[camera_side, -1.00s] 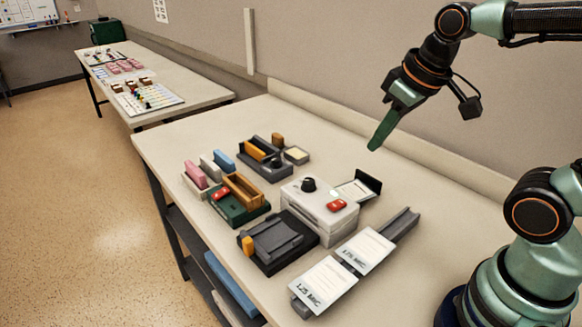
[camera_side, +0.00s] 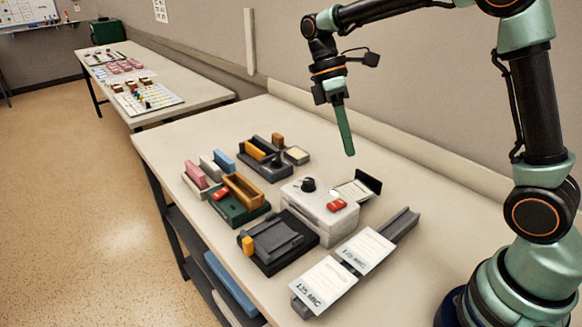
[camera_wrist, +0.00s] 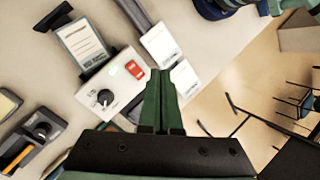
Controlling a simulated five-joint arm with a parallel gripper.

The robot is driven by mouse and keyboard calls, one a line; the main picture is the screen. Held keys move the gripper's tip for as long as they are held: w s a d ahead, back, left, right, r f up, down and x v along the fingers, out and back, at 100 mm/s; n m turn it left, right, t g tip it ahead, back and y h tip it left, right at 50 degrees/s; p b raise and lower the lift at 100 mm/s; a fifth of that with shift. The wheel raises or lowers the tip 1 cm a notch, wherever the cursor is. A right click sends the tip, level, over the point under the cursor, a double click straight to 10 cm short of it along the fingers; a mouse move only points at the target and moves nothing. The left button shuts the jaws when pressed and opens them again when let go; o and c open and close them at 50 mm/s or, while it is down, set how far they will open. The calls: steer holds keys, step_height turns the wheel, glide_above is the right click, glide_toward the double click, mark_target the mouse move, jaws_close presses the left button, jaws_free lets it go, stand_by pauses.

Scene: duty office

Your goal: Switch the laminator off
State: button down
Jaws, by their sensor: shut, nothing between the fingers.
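The laminator (camera_side: 318,222) is a light grey box on the near table, with a black knob (camera_side: 308,185) and a red rocker switch (camera_side: 336,205) on its top. In the wrist view the laminator (camera_wrist: 121,88) shows its knob (camera_wrist: 104,97), the red switch (camera_wrist: 135,69) and a pale lit spot (camera_wrist: 115,70) between them. Which way the switch is set is too small to tell. My gripper (camera_side: 349,153) is shut and empty, pointing down above the table, higher than the laminator and behind it. In the wrist view my gripper (camera_wrist: 161,75) appears just right of the switch.
Two pouches marked 125 MIC (camera_side: 325,283) lie on a dark rail (camera_side: 403,224) in front of the laminator. A black flat device (camera_side: 272,243), a green holder (camera_side: 236,208) and a dark grey unit (camera_side: 265,168) stand left. A card stand (camera_side: 368,183) is behind. The table's back right is clear.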

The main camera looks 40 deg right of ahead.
mark_target(330, 203)
steer(key=shift+w+a+f+n+g, duration=0.1)
steer(key=shift+w+f+n+g, duration=0.2)
steer(key=shift+f+n+g, duration=0.25)
steer(key=shift+w+f+n+g, duration=0.25)
steer(key=shift+f+n+g, duration=0.2)
steer(key=shift+f+g, duration=0.2)
steer(key=shift+a+f, duration=0.25)
steer(key=shift+f, duration=1.2)
steer(key=shift+a+f, duration=0.25)
steer(key=shift+f, duration=1.2)
steer(key=shift+a+f, duration=0.25)
steer(key=shift+f, duration=1.2)
steer(key=shift+f, duration=0.15)
steer(key=shift+a+f+h, duration=0.15)
steer(key=shift+f+h, duration=0.1)
steer(key=shift+h, duration=0.05)
steer(key=shift+a+f, duration=0.1)
steer(key=shift+f, duration=0.25)
steer(key=shift+r, duration=0.8)
